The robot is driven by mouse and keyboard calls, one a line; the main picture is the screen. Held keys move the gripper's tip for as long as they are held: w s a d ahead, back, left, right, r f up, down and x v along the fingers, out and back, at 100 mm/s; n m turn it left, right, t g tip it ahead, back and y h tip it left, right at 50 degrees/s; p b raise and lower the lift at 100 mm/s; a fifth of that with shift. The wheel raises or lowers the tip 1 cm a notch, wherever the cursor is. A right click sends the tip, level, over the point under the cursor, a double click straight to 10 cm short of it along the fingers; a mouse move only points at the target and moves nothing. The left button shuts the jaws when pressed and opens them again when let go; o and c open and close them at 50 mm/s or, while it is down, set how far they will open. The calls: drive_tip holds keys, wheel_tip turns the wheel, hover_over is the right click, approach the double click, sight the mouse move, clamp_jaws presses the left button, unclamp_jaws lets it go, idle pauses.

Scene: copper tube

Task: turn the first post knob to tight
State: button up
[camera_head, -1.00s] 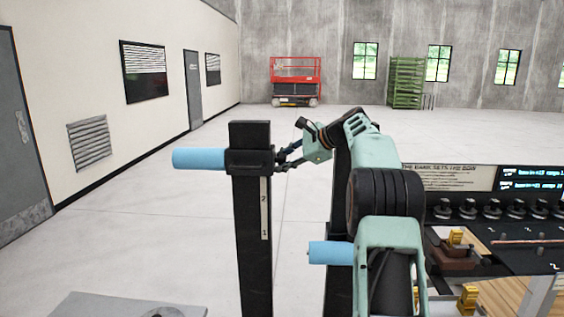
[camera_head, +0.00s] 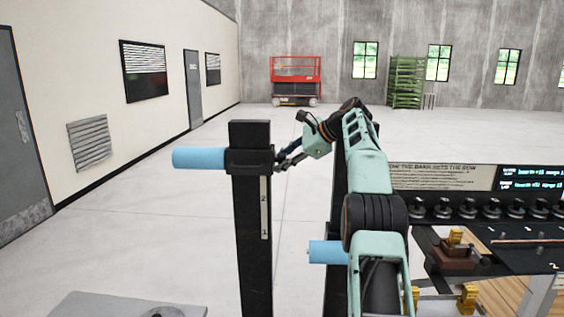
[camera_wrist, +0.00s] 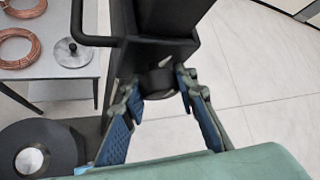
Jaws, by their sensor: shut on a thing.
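A black upright post (camera_head: 252,220) stands left of my arm and carries a dark sliding collar (camera_head: 250,161). A light blue cylinder (camera_head: 199,158) sticks out from the collar's left side. My gripper (camera_head: 281,163) is at the collar's right side. In the wrist view, a dark round knob (camera_wrist: 160,84) sits on the post between the blue-padded fingers of my gripper (camera_wrist: 161,87), which are shut on it. The knob's marking is not readable. A second post (camera_head: 338,286) with a blue cylinder (camera_head: 328,252) is partly hidden behind my arm.
In the wrist view, a grey table (camera_wrist: 66,90) with copper coils (camera_wrist: 18,47) is at the left, above a dark round base (camera_wrist: 38,150). Open floor lies beyond the posts.

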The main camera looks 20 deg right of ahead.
drive_tip(key=shift+r, duration=0.4)
drive_tip(key=o, duration=1)
drive_tip(key=shift+o, duration=0.8)
drive_tip(key=shift+a, duration=0.1)
drive_tip(key=shift+f, duration=0.2)
drive_tip(key=shift+f, duration=0.1)
drive_tip(key=shift+n+t+h, duration=0.3)
drive_tip(key=shift+n+t, duration=0.2)
drive_tip(key=shift+t, duration=0.3)
